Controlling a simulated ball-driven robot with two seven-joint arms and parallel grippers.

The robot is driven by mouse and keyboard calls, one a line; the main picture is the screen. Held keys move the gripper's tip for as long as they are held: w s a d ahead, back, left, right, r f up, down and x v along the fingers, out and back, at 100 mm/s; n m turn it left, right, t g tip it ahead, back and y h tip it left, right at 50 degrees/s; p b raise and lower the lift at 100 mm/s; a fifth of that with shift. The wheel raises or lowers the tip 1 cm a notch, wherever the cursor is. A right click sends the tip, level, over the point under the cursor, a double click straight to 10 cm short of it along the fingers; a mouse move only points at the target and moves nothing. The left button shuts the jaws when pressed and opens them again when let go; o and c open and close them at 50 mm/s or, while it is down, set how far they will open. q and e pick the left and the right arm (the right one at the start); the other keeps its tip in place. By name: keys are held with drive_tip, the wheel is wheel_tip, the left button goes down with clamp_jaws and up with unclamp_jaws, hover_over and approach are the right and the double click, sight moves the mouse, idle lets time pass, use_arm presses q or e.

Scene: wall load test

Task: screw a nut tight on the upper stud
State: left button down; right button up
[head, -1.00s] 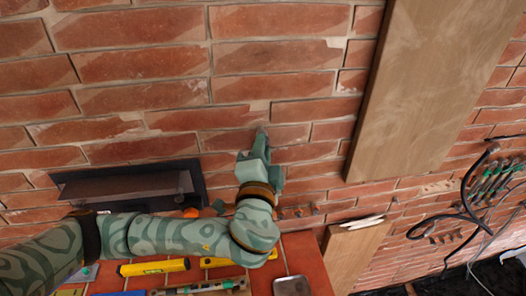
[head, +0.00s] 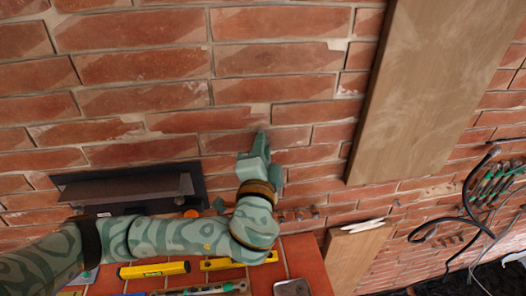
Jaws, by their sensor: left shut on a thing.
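My left gripper (head: 260,146) is up against the brick wall (head: 150,90), in the middle of the head view. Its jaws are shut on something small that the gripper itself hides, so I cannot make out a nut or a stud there. My left arm comes in from the left and bends up to the wall at the wrist. My right gripper is not in view.
A red tiled surface (head: 305,262) below holds a yellow level (head: 153,269) and a grey device (head: 292,287). A dark-framed slot (head: 125,186) is in the wall at left. A tall wooden board (head: 425,90) stands at right, with black cables (head: 468,205) beyond.

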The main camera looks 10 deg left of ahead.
use_arm(q)
drive_tip(key=shift+w+a, duration=0.1)
drive_tip(key=shift+w, duration=0.1)
idle(0.6)
drive_tip(key=c, duration=1.2)
unclamp_jaws()
drive_tip(key=shift+f, duration=0.1)
drive_tip(key=shift+o, duration=1.4)
drive_tip(key=s, duration=0.1)
drive_tip(key=s+d, duration=0.1)
drive_tip(key=s, duration=0.1)
drive_tip(key=s+d, duration=0.1)
drive_tip(key=shift+s+p, duration=0.3)
drive_tip(key=shift+p, duration=0.05)
